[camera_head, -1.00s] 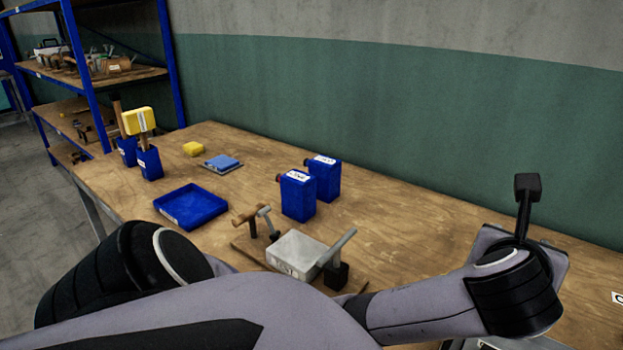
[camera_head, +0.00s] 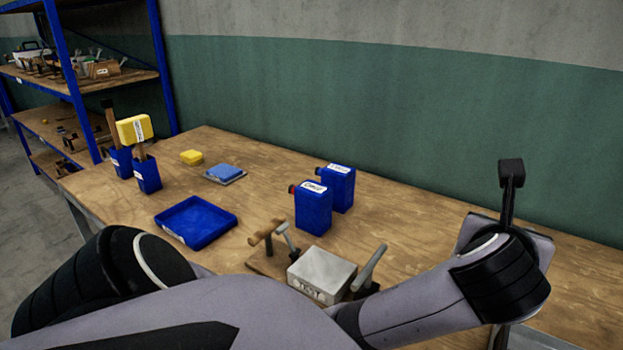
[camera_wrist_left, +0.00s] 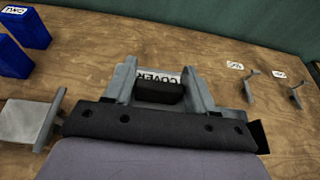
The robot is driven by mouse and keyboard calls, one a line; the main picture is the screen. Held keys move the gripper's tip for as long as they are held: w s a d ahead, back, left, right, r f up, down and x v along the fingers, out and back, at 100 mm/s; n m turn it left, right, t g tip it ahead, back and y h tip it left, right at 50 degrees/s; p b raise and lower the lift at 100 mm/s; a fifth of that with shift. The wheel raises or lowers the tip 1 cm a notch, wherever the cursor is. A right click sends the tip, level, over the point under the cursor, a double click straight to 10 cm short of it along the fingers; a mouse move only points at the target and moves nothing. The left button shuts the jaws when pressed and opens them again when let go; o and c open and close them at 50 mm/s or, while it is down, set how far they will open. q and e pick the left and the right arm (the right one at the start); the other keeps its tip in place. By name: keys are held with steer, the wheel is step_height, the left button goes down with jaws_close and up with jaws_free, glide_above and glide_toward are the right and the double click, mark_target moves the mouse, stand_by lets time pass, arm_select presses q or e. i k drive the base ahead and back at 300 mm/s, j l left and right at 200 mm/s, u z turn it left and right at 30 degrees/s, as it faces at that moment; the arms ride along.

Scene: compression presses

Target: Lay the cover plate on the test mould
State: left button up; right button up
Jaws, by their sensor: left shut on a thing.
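The test mould (camera_head: 322,272) is a pale grey block with a printed label on its front, at the lower middle of the head view. A grey block (camera_wrist_left: 22,122) with a lever beside it, likely the mould, shows at the left of the left wrist view. My left gripper (camera_wrist_left: 158,88) is shut on the cover plate (camera_wrist_left: 168,76), whose COVER label shows between the fingers. The plate is mostly hidden by the fingers and a dark block. The gripper's fingers are hidden in the head view. My right gripper is not in view.
Lever handles (camera_head: 370,268) flank the mould. Two blue bottles (camera_head: 313,208) stand behind it. A blue tray (camera_head: 197,222), a blue pad (camera_head: 226,173) and a yellow sponge (camera_head: 192,157) lie further left. Two labelled hooks (camera_wrist_left: 251,86) are on the table right of my left gripper.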

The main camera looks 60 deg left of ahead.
mark_target(322, 267)
steer(key=k+j, duration=0.15)
steer(key=j, duration=0.25)
steer(key=k+j, duration=0.15)
steer(key=j, duration=0.3)
steer(key=k+j, duration=0.1)
steer(key=j, duration=0.3)
